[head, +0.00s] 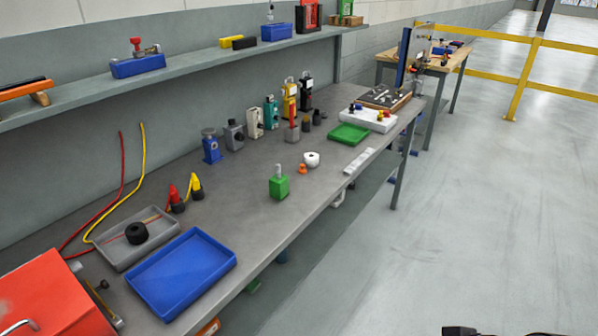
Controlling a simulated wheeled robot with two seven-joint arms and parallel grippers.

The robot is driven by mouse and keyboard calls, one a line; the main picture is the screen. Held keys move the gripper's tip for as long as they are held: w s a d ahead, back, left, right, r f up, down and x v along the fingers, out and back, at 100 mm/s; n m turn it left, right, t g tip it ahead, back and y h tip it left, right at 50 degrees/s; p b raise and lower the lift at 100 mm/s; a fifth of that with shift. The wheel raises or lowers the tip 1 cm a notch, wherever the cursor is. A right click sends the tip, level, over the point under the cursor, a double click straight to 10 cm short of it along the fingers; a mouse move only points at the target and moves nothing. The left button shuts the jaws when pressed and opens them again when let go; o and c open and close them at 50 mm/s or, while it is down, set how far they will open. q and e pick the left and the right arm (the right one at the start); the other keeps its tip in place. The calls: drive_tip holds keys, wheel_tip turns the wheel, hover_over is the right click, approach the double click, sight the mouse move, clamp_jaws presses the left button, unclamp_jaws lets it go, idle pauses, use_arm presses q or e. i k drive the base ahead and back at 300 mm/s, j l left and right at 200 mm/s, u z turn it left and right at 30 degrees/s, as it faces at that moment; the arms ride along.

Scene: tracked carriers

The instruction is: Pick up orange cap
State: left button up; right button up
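A small orange cap (302,169) sits on the grey workbench (240,221), close in front of a white ring-shaped part (312,159). It is to the right of a green block with a pale top (279,184). The cap is small in view, so its exact shape is hard to tell. My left gripper is not in view. A dark part, likely of my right arm, shows at the bottom right edge, far from the cap; no gripper fingers show.
A blue tray (158,289), a grey tray (112,258) and a red box (50,305) fill the near left. Several padlock-like devices stand behind the cap. A green tray (348,134) lies farther right. The bench's front edge runs close by; open floor (430,240) lies right.

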sight(301, 170)
drive_tip(key=u, duration=0.5)
drive_tip(key=i+l+u, duration=0.15)
drive_tip(key=u, duration=0.25)
drive_tip(key=i+l+u, duration=0.1)
drive_tip(key=l+u, duration=0.65)
drive_tip(key=i+l+u, duration=0.1)
drive_tip(key=l+u, duration=0.15)
drive_tip(key=l, duration=1.25)
drive_tip(key=l+u, duration=0.3)
drive_tip(key=l, duration=1.15)
drive_tip(key=k, duration=0.05)
